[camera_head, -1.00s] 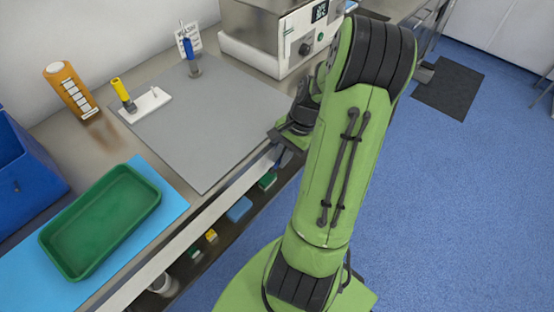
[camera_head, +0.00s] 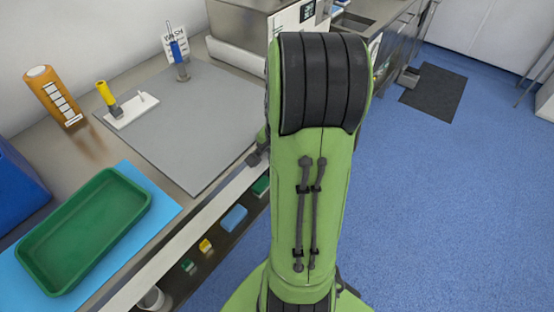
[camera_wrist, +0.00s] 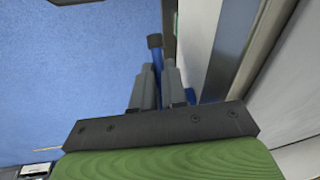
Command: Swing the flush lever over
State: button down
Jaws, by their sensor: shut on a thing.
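In the wrist view, my gripper (camera_wrist: 159,72) is shut on a blue lever (camera_wrist: 157,56) with a dark end, which I take to be the flush lever. The lever passes between the two grey fingers, and its dark end sticks out past their tips. Its lower part is hidden by the fingers and the palm.
The counter's front edge (camera_head: 190,228) runs beside my arm. On it are a green tray (camera_head: 30,262), an orange bottle (camera_head: 53,95), a yellow-handled piece on a white base (camera_head: 135,112) and a blue-handled piece by a sign (camera_head: 179,50). Blue floor (camera_head: 420,200) is open at right.

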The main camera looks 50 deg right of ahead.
jog(key=c, duration=1.4)
grip_release()
jog(key=shift+c, duration=0.2)
notch_tip(320, 180, up, 16)
jog(key=s+a+p, duration=0.1)
jog(key=s+p, duration=0.1)
jog(key=p, duration=0.4)
jog(key=shift+s+a+f, duration=0.25)
jog(key=shift+s+a, duration=0.1)
